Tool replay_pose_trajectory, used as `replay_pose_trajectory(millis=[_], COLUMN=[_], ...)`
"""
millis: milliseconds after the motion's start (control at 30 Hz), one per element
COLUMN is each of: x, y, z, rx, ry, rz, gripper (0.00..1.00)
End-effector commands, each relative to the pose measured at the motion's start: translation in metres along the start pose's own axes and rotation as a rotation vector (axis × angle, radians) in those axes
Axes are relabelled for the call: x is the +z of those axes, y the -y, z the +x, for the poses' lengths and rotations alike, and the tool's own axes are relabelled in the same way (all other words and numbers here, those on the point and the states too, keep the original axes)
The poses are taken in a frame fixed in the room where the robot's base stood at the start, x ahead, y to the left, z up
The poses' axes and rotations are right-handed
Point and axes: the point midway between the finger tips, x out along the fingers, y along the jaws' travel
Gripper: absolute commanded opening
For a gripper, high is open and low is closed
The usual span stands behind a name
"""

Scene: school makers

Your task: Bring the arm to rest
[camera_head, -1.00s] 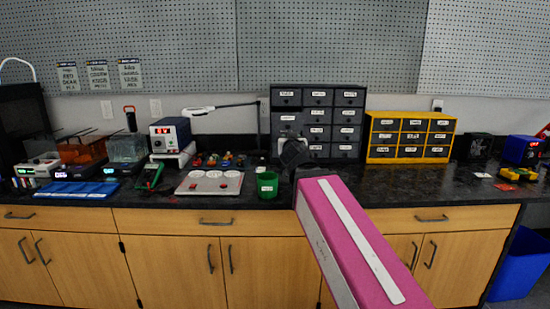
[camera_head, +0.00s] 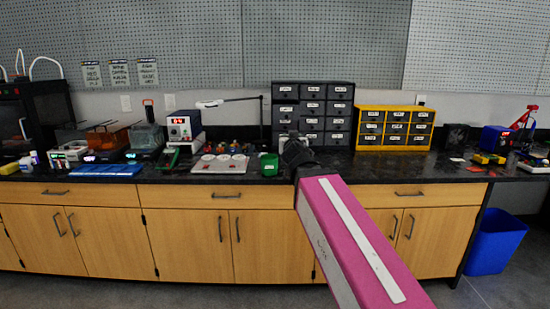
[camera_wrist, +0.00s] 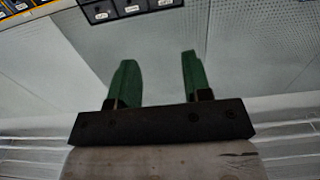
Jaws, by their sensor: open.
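My arm, with a pink and white link, reaches forward from the lower right in the head view, its dark wrist (camera_head: 297,155) in front of the counter. In the wrist view my gripper (camera_wrist: 157,75) shows two green fingers standing apart with nothing between them. The fingertips are not clear in the head view. The gripper touches nothing that I can see.
A black counter (camera_head: 340,172) runs along a pegboard wall. A blue bin (camera_head: 496,242) stands on the floor at the right.

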Motion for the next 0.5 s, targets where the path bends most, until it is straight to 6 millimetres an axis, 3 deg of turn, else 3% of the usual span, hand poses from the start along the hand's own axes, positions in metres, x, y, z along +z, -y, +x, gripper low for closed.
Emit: replay_pose_trajectory(millis=[267, 500], x=[0.034, 0.080], y=[-0.016, -0.036], z=[0.005, 0.007], rx=[0.048, 0.104], ry=[0.087, 0.212], rz=[-0.009, -0.022], gripper=[0.45, 0.45])
